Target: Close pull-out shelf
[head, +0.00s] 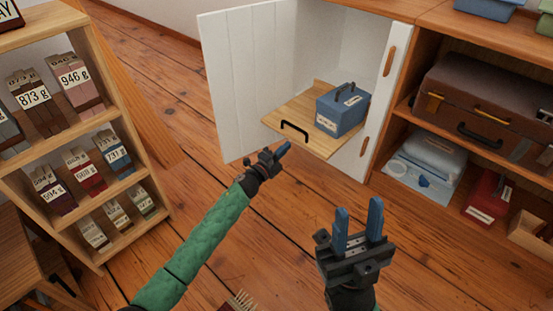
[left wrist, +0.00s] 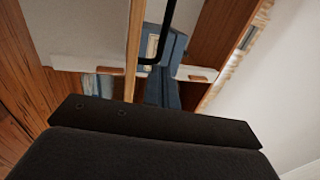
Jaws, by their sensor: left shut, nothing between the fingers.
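The wooden pull-out shelf (head: 284,115) sticks out of a white cabinet in the head view, with a black handle (head: 294,130) on its front. A blue box (head: 342,110) with a dark handle and a label sits on it. My left gripper (head: 283,149) is shut and empty, just below and in front of the shelf's handle; I cannot tell whether it touches. In the left wrist view the shelf's edge (left wrist: 134,60) and its black handle (left wrist: 167,35) are close to the fingers (left wrist: 162,90). My right gripper (head: 358,220) is open and empty above the floor.
The white cabinet door (head: 245,85) stands open at the left of the shelf. A rack (head: 105,130) with labelled packages stands at the left. A shelving unit at the right holds a brown suitcase (head: 485,105) and a red box (head: 489,202). The wooden floor (head: 250,240) between is mostly clear.

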